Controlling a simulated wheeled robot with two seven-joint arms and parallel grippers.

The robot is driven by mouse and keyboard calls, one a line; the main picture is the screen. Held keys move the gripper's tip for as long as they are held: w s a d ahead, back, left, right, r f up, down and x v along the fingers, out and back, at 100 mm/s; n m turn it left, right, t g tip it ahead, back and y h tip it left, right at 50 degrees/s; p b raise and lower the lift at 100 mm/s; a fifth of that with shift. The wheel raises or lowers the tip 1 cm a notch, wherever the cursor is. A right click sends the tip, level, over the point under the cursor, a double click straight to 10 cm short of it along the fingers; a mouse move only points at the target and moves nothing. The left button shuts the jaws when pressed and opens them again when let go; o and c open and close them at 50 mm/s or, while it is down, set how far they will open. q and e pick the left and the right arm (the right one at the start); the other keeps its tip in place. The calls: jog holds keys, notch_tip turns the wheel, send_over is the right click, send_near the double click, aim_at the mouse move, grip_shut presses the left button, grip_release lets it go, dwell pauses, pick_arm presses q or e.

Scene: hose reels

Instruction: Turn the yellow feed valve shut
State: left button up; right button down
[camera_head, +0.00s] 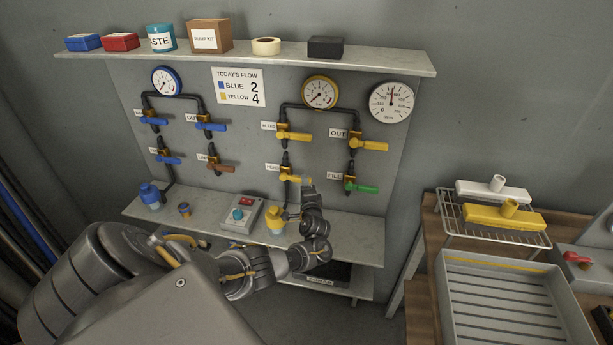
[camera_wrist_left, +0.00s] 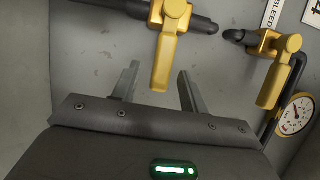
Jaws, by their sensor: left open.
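The yellow feed valve (camera_head: 286,176) is the lower left yellow valve on the panel; its small label is hard to read. In the left wrist view its yellow lever (camera_wrist_left: 166,62) lies across the dark pipe. My left gripper (camera_head: 306,184) is in front of this valve, partly hiding the lever. In the left wrist view the gripper (camera_wrist_left: 158,82) is open, with the lever's free end between its fingertips and a gap on each side. My right gripper is not in view.
The yellow bleed valve (camera_head: 296,135) is just above, the yellow OUT valve (camera_head: 372,145) is up right, and the green-handled valve (camera_head: 362,187) is to the right. Below, a ledge holds a yellow bottle (camera_head: 275,222) and a button box (camera_head: 241,214). A grey tray (camera_head: 445,300) stands right.

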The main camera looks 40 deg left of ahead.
pick_arm(q)
jog(key=v, duration=0.7)
jog(key=shift+s+d, duration=0.15)
